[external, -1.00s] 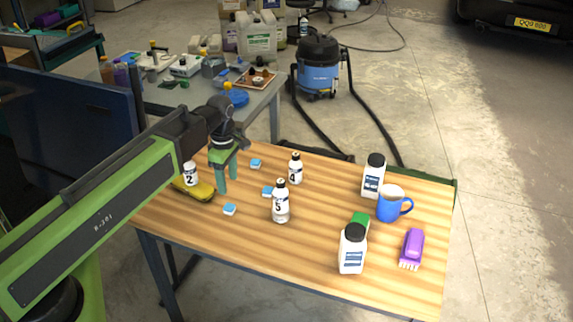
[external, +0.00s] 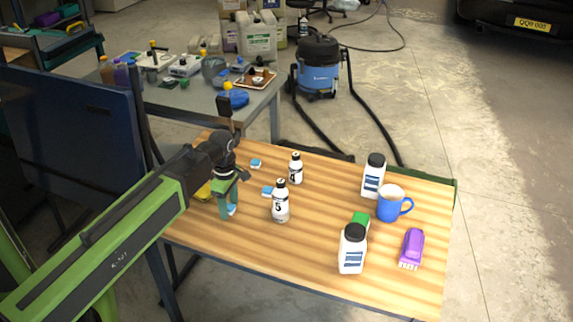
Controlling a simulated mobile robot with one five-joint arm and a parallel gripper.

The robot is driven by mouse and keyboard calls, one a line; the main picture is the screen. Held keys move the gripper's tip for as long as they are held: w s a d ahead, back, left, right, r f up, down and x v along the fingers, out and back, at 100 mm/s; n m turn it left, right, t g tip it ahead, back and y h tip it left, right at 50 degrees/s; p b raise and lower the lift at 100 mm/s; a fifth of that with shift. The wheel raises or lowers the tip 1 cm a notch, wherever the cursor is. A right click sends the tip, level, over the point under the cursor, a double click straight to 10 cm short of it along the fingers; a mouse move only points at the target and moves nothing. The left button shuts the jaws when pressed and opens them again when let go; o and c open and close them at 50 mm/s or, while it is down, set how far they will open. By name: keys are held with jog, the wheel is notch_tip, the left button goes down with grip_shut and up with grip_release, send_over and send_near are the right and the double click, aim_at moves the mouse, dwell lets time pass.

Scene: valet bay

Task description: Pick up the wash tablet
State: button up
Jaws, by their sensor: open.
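Three small blue-and-white wash tablets lie on the wooden table. One tablet (external: 232,210) is at my gripper (external: 228,207), partly hidden by the green fingers. My gripper is open and points down, its fingertips low over the table at this tablet. I cannot tell whether the fingers touch it. A second tablet (external: 268,190) lies to the right, just behind the bottle marked 5 (external: 281,204). A third tablet (external: 256,163) lies farther back.
The bottle marked 4 (external: 296,169) stands behind bottle 5. A yellow sponge (external: 203,192) is mostly hidden behind my arm. White bottles (external: 373,178) (external: 352,250), a green block (external: 361,221), a blue mug (external: 389,205) and a purple brush (external: 412,247) occupy the table's right side.

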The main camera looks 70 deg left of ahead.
jog(key=shift+r, duration=0.1)
grip_shut()
dwell(0.3)
